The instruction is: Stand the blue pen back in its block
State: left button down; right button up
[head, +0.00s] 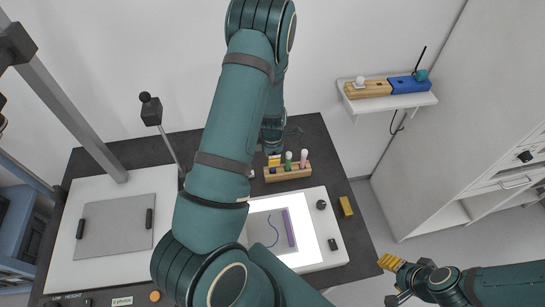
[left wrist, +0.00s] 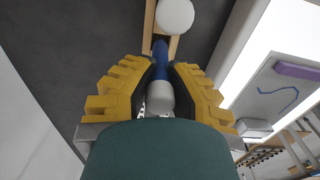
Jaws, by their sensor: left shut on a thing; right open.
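My left gripper (head: 274,159) is at the block's left end, mostly hidden by my arm. In the left wrist view its yellow fingers (left wrist: 158,90) are shut on the blue pen (left wrist: 160,55). The pen's blue part points to the wooden block (left wrist: 149,25); whether it has entered a hole cannot be told. My right gripper (head: 392,272) is open and empty, away from the table at lower right.
A lit white panel (head: 322,228) bears a sheet with a blue line and a purple strip (head: 288,227). A yellow block (head: 346,206) lies at the table's right edge. A grey plate (head: 115,240) lies left. A wall shelf (head: 392,101) and white cabinet (head: 450,130) are right.

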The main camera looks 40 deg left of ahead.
pick_arm(q)
jog(key=shift+f+b, duration=0.65)
jog(key=shift+f, duration=0.15)
dwell(0.4)
jog(key=shift+c, duration=1.7)
grip_release()
jog(key=shift+r+p, duration=2.95)
jog(key=shift+r, duration=0.6)
